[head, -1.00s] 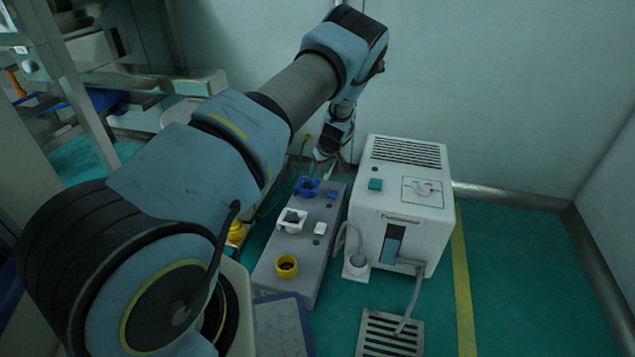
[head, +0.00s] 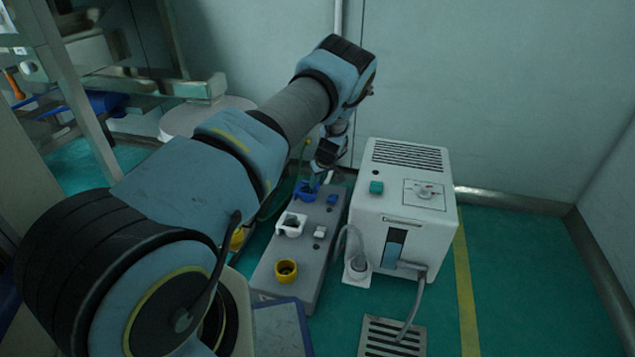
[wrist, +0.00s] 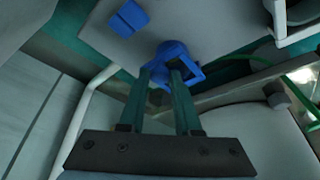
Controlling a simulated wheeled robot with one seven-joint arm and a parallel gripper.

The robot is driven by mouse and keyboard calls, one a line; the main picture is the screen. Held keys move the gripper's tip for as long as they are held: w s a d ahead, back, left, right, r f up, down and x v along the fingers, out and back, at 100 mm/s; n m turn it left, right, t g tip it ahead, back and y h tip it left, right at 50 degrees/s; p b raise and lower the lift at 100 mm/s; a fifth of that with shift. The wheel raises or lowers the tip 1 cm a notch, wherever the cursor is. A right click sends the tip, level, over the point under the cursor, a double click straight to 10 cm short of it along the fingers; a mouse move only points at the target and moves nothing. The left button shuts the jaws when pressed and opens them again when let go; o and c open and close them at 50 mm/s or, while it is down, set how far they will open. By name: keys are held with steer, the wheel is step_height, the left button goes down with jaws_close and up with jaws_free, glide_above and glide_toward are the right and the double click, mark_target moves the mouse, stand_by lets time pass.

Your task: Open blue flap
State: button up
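The blue flap fixture (head: 306,191) sits at the far end of a grey panel. It shows in the wrist view as a rounded blue part (wrist: 172,50) with an angular blue piece at its right. I cannot tell how far the flap is raised. My gripper (wrist: 164,72) is open, its two teal fingers apart with a gap between them. The fingertips overlap the near edge of the blue part in the wrist view; contact cannot be told. In the head view my gripper (head: 310,180) is just above the blue fixture, its fingertips hard to make out.
The grey panel (head: 268,270) also bears a white fixture (head: 291,226), a yellow ring (head: 286,270), a small blue block (head: 332,199) and a small white block (head: 320,232). A white machine (head: 432,235) with a cable stands close on the right. The wall is behind.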

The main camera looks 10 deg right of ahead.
jaws_close()
stand_by(0.9)
